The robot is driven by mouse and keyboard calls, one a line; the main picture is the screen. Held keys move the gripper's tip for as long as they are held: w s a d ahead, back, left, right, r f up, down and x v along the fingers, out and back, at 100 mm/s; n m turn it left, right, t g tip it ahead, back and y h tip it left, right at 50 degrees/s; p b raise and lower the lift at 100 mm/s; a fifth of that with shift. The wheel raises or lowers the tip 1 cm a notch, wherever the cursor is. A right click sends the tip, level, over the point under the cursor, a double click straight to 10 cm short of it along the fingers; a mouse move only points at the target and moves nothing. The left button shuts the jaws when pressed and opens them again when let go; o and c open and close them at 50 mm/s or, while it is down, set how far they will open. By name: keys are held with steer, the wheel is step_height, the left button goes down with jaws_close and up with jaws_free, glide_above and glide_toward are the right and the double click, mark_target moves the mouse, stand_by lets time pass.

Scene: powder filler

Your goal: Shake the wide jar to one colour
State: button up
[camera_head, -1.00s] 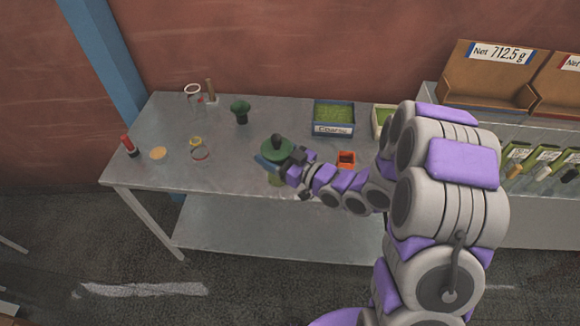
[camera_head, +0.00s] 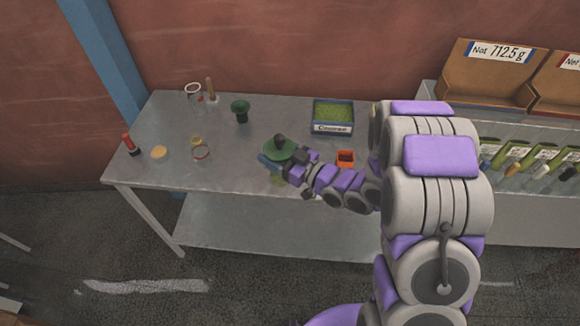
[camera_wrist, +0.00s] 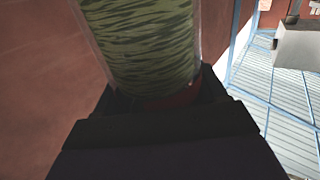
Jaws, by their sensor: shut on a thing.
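The wide jar shows in the wrist view as a clear jar (camera_wrist: 150,45) with streaks of lighter and darker green inside, not one even colour. A red band shows at its end by the jaws. My gripper (camera_wrist: 155,110) is shut on it; the jar's far end is out of frame. In the head view, my gripper (camera_head: 290,165) is over the front middle of the table. Beside it are a green disc with a dark knob (camera_head: 280,151) and a green patch (camera_head: 278,181); I cannot tell whether either belongs to the jar.
The table's front left is clear. Brown bins (camera_head: 490,75) stand right.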

steer(key=shift+a, duration=0.9)
steer(key=d+p, duration=0.2)
steer(key=d, duration=0.7)
steer(key=shift+a, duration=2.25)
steer(key=a, duration=0.4)
steer(key=shift+a, duration=0.15)
steer(key=d, duration=1)
steer(key=a+p, duration=0.1)
steer(key=a, duration=0.9)
steer(key=d, duration=0.9)
steer(key=shift+a+p, duration=0.55)
steer(key=shift+a, duration=1.8)
